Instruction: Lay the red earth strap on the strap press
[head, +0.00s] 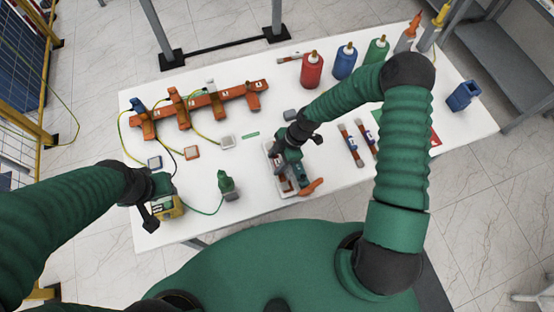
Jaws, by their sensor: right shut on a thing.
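The strap press (267,152) is a pale, narrow bed with an orange handle (312,187) at its near end. It lies on the white table, right of centre. My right gripper (289,163) is low over the press, pointing down, and is shut on what seems to be the red earth strap (284,186). A red part shows just below the jaws; the gripper hides most of it, and I cannot tell whether it touches the bed. My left gripper (154,210) is beside a yellow-and-green device (170,209) at the table's near left; its jaws are not clear.
An orange rail with posts (208,101) and thin cables stands at the back left. Red (311,71), blue (344,62) and green (376,52) bottles line the back. Two banded strips (350,143) lie right of the press.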

